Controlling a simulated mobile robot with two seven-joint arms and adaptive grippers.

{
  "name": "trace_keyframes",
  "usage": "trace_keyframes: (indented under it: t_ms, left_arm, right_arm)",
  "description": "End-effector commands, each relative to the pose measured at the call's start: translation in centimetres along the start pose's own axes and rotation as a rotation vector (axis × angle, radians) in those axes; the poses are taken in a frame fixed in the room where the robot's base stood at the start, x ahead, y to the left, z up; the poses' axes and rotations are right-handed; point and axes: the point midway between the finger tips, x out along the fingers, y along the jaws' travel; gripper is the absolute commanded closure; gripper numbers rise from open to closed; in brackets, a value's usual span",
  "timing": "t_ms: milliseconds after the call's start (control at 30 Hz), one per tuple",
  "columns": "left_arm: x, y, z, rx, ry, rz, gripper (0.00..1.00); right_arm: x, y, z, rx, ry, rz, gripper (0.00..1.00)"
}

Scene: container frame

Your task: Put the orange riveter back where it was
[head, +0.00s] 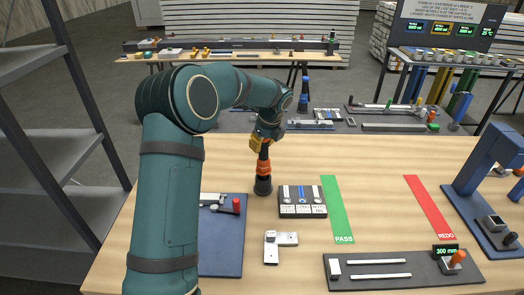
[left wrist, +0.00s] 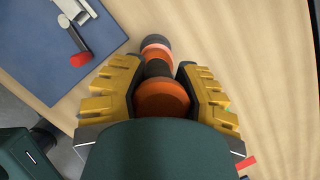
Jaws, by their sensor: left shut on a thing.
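The orange riveter (head: 263,167) stands upright under my left gripper (head: 262,143), on the wooden table just left of the small tray of strips. In the left wrist view its orange body (left wrist: 160,98) lies between the two yellow fingers of my left gripper (left wrist: 160,88), which are shut on it. A dark round cup-shaped part (head: 263,186) is at its lower end, at or very near the table top; I cannot tell whether it is a holder or part of the tool. My right gripper is not in view.
A blue mat (head: 222,255) with a red-handled clamp (head: 236,206) lies left. A tray of strips (head: 302,213), a grey bracket (head: 271,252), green PASS strip (head: 337,205) and red REDO strip (head: 427,205) lie right. A dark gauge board (head: 400,282) is in front; a blue press (head: 488,165) stands far right.

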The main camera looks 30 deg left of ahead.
Motion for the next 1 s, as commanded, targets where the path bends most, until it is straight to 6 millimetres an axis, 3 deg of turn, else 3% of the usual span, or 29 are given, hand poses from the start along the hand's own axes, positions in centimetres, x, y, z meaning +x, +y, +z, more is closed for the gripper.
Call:
trace_keyframes:
  t_ms: [167, 767, 800, 833, 1000]
  left_arm:
    - [2.2, 0.0, -0.6, 0.0, -0.001, 0.001, 1.0]
    - [3.1, 0.0, -0.9, 0.0, -0.001, 0.0, 1.0]
    - [3.1, 0.0, -0.9, 0.0, 0.0, 0.001, 0.51]
    - [3.1, 0.0, -0.9, 0.0, 0.0, 0.001, 0.41]
    - [3.1, 0.0, -0.9, 0.0, 0.0, 0.001, 0.39]
  right_arm:
    - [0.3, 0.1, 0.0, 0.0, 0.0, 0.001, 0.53]
    - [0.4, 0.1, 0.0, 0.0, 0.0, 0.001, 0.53]
    - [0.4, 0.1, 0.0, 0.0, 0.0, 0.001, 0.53]
    - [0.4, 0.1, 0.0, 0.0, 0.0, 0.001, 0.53]
    - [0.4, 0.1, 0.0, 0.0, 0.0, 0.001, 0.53]
